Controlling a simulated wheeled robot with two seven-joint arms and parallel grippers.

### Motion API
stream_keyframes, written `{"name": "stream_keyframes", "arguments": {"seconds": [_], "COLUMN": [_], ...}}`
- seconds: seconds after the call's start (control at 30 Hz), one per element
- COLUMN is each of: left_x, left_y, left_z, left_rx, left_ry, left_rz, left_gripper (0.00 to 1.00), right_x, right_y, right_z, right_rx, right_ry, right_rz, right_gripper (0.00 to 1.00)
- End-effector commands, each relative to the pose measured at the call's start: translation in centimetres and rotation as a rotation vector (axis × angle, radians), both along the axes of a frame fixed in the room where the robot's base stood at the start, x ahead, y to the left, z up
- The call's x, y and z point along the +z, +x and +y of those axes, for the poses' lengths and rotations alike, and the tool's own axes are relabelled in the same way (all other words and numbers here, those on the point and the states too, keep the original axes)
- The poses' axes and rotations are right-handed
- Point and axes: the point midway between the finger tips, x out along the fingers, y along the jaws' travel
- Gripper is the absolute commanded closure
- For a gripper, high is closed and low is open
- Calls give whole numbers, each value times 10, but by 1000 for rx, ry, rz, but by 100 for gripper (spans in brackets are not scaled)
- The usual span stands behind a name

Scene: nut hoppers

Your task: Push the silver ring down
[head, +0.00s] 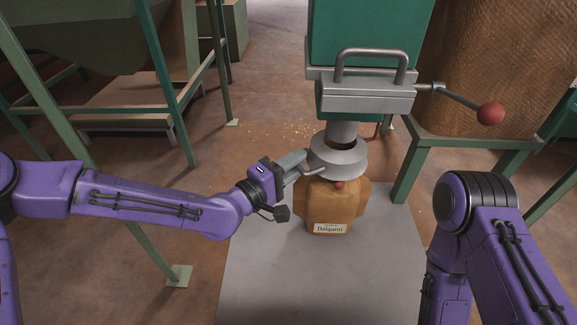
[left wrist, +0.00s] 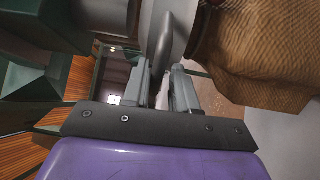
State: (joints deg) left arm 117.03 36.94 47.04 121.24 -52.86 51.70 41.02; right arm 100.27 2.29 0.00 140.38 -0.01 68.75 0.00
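The silver ring (head: 338,160) sits around the spout below the green hopper, just above a filled brown sack (head: 335,205) with a "Dalqueni" style label. A curved grey handle sticks out from the ring's left side. My left gripper (head: 299,166) is at that handle. In the left wrist view, my left gripper's fingers (left wrist: 163,85) are close together, with the grey handle (left wrist: 172,38) between them. They look shut on it, though the contact is partly hidden. The sack's side shows at the upper right there. My right arm is at the right of the head view; its gripper is out of view.
A grey clamp box (head: 365,95) with a bar handle and a red-knobbed lever (head: 490,113) is above the ring. Green frame legs stand on both sides. The grey platform (head: 270,270) is clear in front of the sack.

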Motion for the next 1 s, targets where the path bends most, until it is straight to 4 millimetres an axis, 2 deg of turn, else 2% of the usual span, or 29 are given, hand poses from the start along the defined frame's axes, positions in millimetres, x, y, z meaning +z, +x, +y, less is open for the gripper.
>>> {"name": "stream_keyframes", "arguments": {"seconds": [0.3, 0.47, 0.6, 1.0], "left_x": [-2, -3, -5, -5], "left_y": [-47, -67, -74, -74], "left_z": [49, 68, 73, 73], "left_rx": [5, 3, 1, 0], "left_ry": [-2, -1, -1, 0], "left_rz": [4, 2, 2, 1], "left_gripper": [77, 77, 77, 77], "right_x": [5, 7, 7, 7], "right_y": [0, 0, 0, 0], "right_z": [0, 0, 0, 0], "right_rx": [0, 0, 0, 0], "right_ry": [0, 0, 0, 0], "right_rz": [0, 0, 0, 0], "right_gripper": [57, 57, 57, 57]}}
